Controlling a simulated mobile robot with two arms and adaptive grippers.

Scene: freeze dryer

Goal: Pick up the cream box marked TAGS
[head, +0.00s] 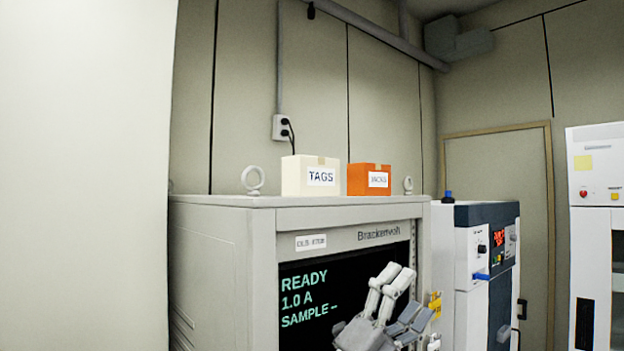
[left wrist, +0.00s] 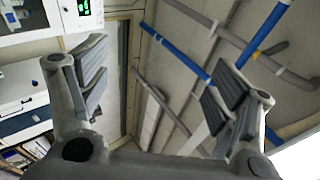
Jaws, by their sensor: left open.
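The cream box marked TAGS (head: 303,177) stands upright on top of a grey cabinet (head: 225,203), left of an orange box. My left gripper (head: 398,288) is in front of the cabinet's dark screen, lower than the box and to its right, well apart from it. In the left wrist view, the left gripper's fingers (left wrist: 160,88) are spread wide with nothing between them. The box does not show in the left wrist view. My right gripper is not in view.
The orange box (head: 368,180) stands close beside the cream box on its right. Lifting rings (head: 253,181) rise from the cabinet top on both sides of the boxes. A white and blue machine (head: 474,270) stands right of the cabinet. The wall behind has a socket (head: 281,128).

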